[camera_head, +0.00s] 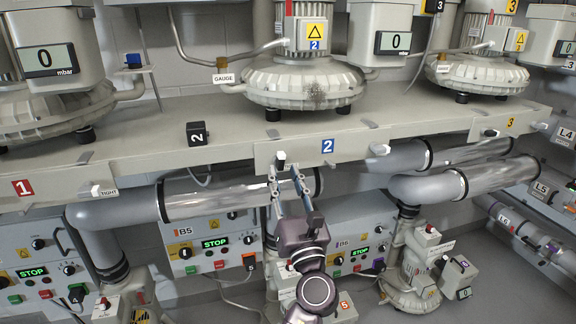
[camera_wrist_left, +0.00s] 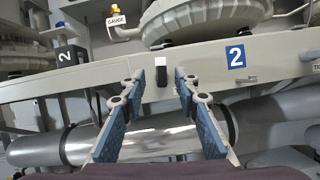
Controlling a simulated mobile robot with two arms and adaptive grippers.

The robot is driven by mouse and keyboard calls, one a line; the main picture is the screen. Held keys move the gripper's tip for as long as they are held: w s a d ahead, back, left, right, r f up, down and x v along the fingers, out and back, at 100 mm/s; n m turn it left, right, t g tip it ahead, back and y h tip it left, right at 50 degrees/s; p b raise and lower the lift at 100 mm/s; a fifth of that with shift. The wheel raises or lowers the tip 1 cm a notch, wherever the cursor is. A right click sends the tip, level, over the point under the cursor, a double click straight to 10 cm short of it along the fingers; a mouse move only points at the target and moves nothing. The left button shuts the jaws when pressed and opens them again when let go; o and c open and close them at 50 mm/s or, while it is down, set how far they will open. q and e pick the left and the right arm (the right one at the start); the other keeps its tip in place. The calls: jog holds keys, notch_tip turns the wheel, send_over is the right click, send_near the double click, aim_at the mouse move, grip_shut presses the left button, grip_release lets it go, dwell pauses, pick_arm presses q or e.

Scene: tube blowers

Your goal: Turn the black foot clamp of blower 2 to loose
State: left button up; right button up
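Blower 2 (camera_head: 303,82) stands on the grey bench, above the blue "2" label (camera_head: 327,146). A small dark clamp lever with a white end (camera_head: 281,157) sticks out at the bench's front edge, left of that label. In the left wrist view the lever (camera_wrist_left: 161,72) is upright, black with a white top, between my fingertips in the picture. My left gripper (camera_head: 287,178) is open and empty, its blue fingers pointing at the lever from below and in front. I cannot tell how far the fingertips are from it. My right gripper is not in view.
A black block marked 2 (camera_head: 197,133) stands on the bench (camera_head: 140,138) at left. Silver pipes (camera_head: 225,196) run below the edge, behind my fingers.

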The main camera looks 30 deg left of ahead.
aim_at(282, 163)
pick_arm(q)
jog(key=x, duration=0.3)
jog(key=shift+w+r+p, duration=0.15)
jog(key=shift+p, duration=0.2)
jog(key=shift+w+a, duration=0.15)
jog(key=shift+a, duration=0.05)
jog(key=c, duration=0.7)
grip_shut()
jog(key=shift+n+g+y+b, duration=0.4)
jog(key=shift+n+b, duration=0.6)
jog(key=o, duration=0.7)
grip_release()
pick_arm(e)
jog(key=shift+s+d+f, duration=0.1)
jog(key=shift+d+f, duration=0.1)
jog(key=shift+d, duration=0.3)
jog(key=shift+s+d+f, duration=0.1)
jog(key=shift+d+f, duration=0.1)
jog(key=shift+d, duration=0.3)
